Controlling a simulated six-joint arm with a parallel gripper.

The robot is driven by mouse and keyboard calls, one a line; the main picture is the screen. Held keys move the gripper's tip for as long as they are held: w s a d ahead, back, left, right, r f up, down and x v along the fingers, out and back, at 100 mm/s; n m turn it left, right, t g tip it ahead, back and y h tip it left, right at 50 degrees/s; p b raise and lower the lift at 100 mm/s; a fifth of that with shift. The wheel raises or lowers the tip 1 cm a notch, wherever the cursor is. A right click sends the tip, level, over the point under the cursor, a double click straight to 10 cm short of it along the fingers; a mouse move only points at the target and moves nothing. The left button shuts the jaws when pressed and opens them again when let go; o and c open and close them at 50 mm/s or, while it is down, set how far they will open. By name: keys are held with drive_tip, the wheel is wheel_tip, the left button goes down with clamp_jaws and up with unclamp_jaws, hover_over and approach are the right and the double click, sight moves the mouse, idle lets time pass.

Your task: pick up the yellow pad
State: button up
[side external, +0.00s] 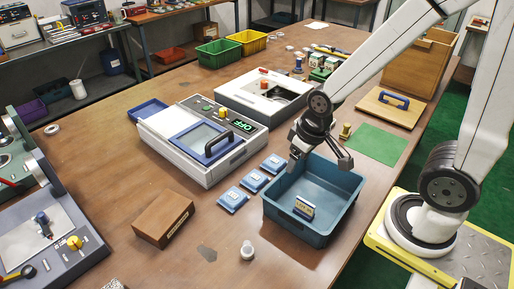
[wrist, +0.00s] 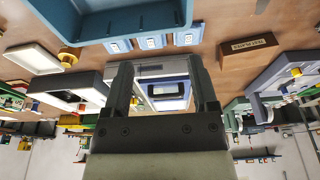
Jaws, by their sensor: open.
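A small upright block with a yellowish face and dark blue parts (side external: 304,207) stands inside the teal bin (side external: 312,229), near its front wall. It is the likeliest yellow pad, but it is too small to be sure. My gripper (side external: 321,158) is open and empty above the bin's back part, up and behind the block, apart from it. In the wrist view my two fingers (wrist: 163,85) are spread with nothing between them.
Three blue packets (side external: 255,180) lie in a row left of the bin. A white device with a blue lid (side external: 203,139) stands behind them.

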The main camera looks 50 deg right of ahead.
drive_tip(key=o, duration=0.3)
drive_tip(key=n+g+h, duration=0.3)
drive_tip(key=n+h, duration=1.1)
drive_tip(key=n, duration=0.4)
approach(344, 131)
drive_tip(key=x, duration=0.3)
drive_tip(key=shift+d+r, duration=0.1)
drive_tip(key=shift+d, duration=0.05)
drive_tip(key=shift+x, duration=3.9)
drive_tip(key=shift+s, duration=0.1)
